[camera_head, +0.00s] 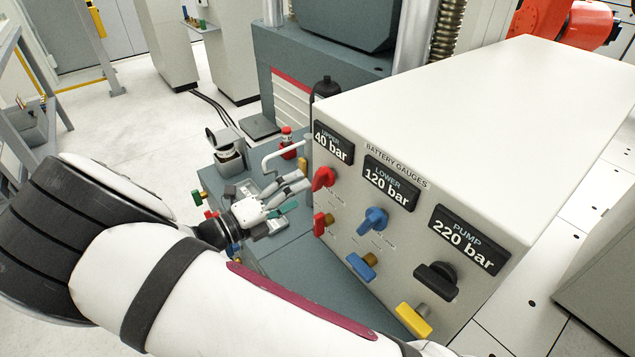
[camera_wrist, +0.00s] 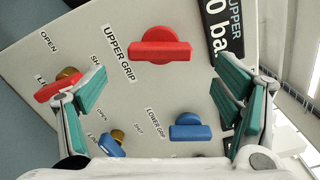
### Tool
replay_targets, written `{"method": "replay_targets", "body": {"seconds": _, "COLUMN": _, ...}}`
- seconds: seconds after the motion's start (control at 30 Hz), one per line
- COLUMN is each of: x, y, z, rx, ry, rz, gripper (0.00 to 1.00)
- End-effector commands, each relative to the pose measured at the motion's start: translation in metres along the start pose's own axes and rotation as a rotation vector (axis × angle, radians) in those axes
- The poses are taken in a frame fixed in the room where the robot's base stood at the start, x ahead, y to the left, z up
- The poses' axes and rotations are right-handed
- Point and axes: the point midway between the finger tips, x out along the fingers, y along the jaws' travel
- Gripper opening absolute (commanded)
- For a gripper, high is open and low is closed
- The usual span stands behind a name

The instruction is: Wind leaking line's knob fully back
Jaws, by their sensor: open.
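The battery gauges on the cabinet read UPPER 40 bar (camera_head: 333,143), LOWER 120 bar (camera_head: 391,183) and PUMP 220 bar (camera_head: 467,240). Below them are the red upper grip knob (camera_head: 322,179), the blue lower grip knob (camera_head: 373,221) and a black knob (camera_head: 437,279). My gripper (camera_head: 300,184) is open and empty, just left of the red knob. In the wrist view, the red knob (camera_wrist: 160,50) lies beyond and between the spread teal-padded fingers (camera_wrist: 168,95), its bar roughly level. The blue knob (camera_wrist: 190,127) is lower, nearer the right finger. No contact shows.
Beneath the knobs are a red valve handle (camera_head: 320,223), a blue one (camera_head: 361,266) and a yellow one (camera_head: 413,320). A bench (camera_head: 290,255) with small items lies under my gripper.

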Motion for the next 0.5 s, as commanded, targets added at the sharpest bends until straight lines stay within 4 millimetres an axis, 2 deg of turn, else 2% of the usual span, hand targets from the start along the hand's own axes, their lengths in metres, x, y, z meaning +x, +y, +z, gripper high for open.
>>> {"method": "replay_targets", "body": {"seconds": 0.03, "x": 0.011, "y": 0.000, "z": -0.001, "rx": -0.001, "ry": 0.003, "rz": -0.002, "gripper": 0.83}}
{"method": "replay_targets", "body": {"seconds": 0.2, "x": 0.039, "y": 0.000, "z": -0.001, "rx": -0.002, "ry": 0.002, "rz": -0.001, "gripper": 0.83}}
{"method": "replay_targets", "body": {"seconds": 0.33, "x": 0.054, "y": 0.000, "z": 0.000, "rx": -0.001, "ry": 0.001, "rz": 0.000, "gripper": 0.83}}
{"method": "replay_targets", "body": {"seconds": 0.5, "x": 0.062, "y": 0.000, "z": -0.001, "rx": 0.000, "ry": 0.001, "rz": 0.000, "gripper": 0.83}}
